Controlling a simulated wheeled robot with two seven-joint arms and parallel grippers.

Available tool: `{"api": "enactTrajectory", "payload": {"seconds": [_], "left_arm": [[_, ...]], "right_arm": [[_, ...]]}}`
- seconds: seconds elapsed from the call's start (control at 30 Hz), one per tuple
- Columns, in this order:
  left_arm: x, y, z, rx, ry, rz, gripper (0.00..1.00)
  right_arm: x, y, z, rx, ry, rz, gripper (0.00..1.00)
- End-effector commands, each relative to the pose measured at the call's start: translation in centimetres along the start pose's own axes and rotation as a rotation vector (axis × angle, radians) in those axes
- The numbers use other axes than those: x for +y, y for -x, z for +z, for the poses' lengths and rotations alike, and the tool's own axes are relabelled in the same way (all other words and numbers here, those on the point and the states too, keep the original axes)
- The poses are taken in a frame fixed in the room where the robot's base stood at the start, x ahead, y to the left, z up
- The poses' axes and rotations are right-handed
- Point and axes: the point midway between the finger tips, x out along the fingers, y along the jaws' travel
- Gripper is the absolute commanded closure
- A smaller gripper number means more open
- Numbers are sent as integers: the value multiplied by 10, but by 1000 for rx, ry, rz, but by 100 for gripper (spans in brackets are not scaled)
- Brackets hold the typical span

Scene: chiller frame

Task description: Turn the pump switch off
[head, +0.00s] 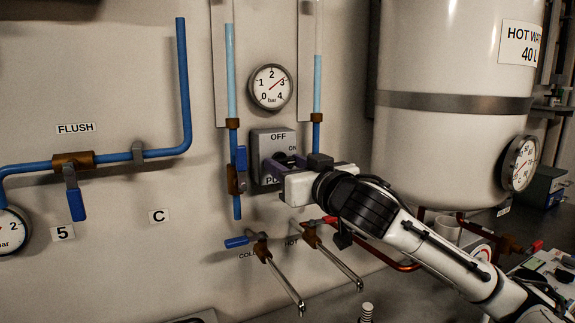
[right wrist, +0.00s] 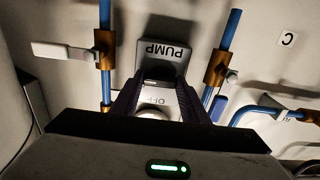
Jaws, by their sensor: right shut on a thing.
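The pump switch is a grey box (head: 263,137) on the wall, with OFF at its top, ON at its right and a partly covered PUMP label below. My right gripper (head: 284,165) reaches it from the right and is shut on its dark knob. The knob is mostly hidden by the fingers, and I cannot tell which way it points. In the right wrist view the box (right wrist: 150,48) appears upside down, and the fingers (right wrist: 158,92) reach over its face. My left gripper is not in view.
A pressure gauge (head: 271,87) sits just above the switch. Vertical blue pipes with valves (head: 241,160) flank it closely. Cold and hot taps (head: 284,283) stick out below. A large white hot water tank (head: 440,145) stands to the right.

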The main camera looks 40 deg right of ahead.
Motion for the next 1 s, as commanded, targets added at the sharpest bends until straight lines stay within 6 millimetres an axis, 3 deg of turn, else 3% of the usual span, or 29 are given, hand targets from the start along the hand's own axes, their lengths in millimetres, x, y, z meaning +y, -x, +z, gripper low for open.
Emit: {"api": "enactTrajectory", "payload": {"seconds": [0.37, 1.0], "left_arm": [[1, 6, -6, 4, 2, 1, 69], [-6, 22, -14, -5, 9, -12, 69]], "right_arm": [[0, 0, -1, -1, 195, 0, 82], [0, 0, -2, -2, 800, -1, 82]]}}
